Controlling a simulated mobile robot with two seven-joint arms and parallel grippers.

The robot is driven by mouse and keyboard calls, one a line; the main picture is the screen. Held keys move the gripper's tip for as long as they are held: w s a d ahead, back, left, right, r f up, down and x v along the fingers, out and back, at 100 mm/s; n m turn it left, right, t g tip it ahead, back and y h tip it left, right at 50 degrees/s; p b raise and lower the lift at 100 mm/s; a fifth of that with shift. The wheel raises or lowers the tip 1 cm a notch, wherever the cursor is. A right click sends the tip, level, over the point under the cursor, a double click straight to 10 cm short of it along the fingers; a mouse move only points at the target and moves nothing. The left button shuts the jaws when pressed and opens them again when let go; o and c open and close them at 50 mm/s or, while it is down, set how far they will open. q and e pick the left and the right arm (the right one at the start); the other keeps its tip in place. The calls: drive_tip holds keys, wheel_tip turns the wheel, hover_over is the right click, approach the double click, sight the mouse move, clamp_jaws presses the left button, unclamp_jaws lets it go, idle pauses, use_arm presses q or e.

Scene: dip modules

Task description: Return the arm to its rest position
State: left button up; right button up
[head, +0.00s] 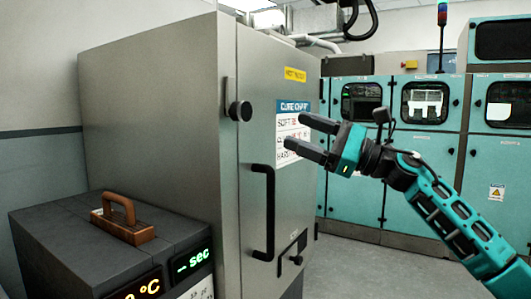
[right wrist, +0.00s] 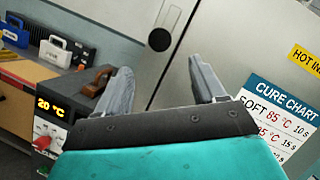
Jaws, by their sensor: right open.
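My right arm reaches in from the right in the head view. Its right gripper (head: 297,132) is open, with its two dark fingers pointing left in front of the tall grey cabinet (head: 150,120). In the right wrist view the gripper (right wrist: 160,66) shows nothing between its grey fingers, and the cabinet front is behind them. A cure chart (head: 286,145) on the cabinet door is partly hidden by the fingers. It also shows in the right wrist view (right wrist: 275,115). The left arm and gripper are not in view.
The closed cabinet door has a black handle (head: 267,212) and a round knob (head: 240,111). A dark box (head: 50,240) with lit displays stands at front left, an orange-brown handled module (head: 123,220) on top. Teal machines (head: 355,185) line the back. Floor (head: 350,265) at right is clear.

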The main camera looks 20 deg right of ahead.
drive_tip(key=s+a+f+m+t+h+p, duration=0.1)
drive_tip(key=a+f+m+t+h+p, duration=0.15)
drive_tip(key=f+m, duration=0.75)
drive_tip(key=s+a+f+m+t+h+p, duration=0.15)
drive_tip(key=f+m+h, duration=0.25)
drive_tip(key=f+m, duration=0.65)
drive_tip(key=s+a+f+m+t+h+p, duration=0.1)
drive_tip(key=a+f+m+h+p, duration=0.2)
drive_tip(key=f+m, duration=0.65)
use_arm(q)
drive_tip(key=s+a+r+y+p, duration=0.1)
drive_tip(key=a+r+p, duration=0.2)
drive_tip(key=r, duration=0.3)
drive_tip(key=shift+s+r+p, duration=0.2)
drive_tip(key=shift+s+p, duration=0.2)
use_arm(e)
drive_tip(key=s+a+f+m+g+h, duration=0.1)
drive_tip(key=s+f+m+g, duration=0.3)
drive_tip(key=s+f+m, duration=0.4)
drive_tip(key=s+a+f+m+g+h, duration=0.2)
drive_tip(key=s+f+m+g+h, duration=0.1)
drive_tip(key=s+f+m, duration=0.6)
drive_tip(key=s+m+h, duration=0.1)
drive_tip(key=s+m, duration=0.3)
drive_tip(key=shift+s+a+g, duration=0.15)
drive_tip(key=shift+a+g, duration=0.1)
drive_tip(key=shift+g, duration=0.15)
